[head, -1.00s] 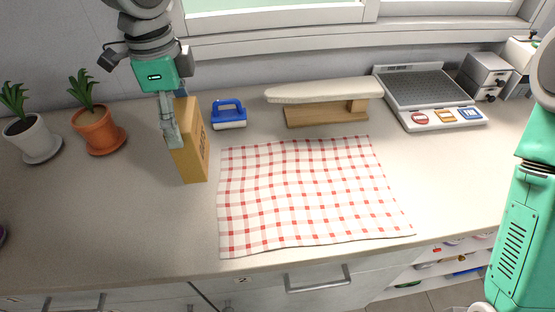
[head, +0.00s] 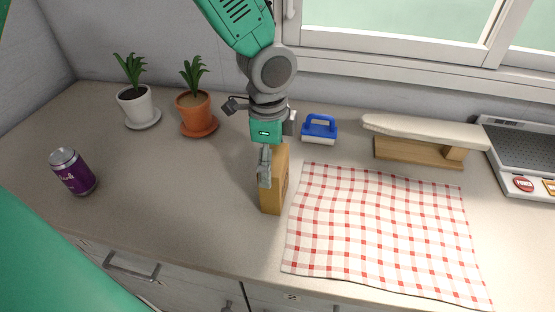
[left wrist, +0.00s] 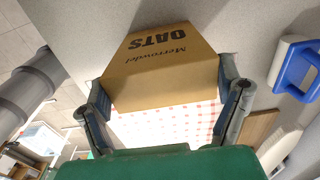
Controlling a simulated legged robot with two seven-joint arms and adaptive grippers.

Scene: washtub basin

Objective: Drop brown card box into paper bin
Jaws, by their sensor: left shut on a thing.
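The brown card box (head: 277,194), lettered "OATS" in the left wrist view (left wrist: 158,68), is upright at the counter's middle, left of the checked cloth. My left gripper (head: 265,168) is shut on it, with one finger showing on its near side in the head view. In the left wrist view a finger stands at each side of the box. I cannot tell whether its base touches the counter or is slightly raised. No paper bin can be made out in either view. My right gripper is not in view.
A purple can (head: 73,172) and two potted plants, white (head: 138,105) and orange (head: 196,114), stand to the left. A blue-handled brush (head: 319,130), a small ironing board (head: 425,131) and a scale (head: 520,150) are right. The checked cloth (head: 375,230) lies flat. The counter's left front is clear.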

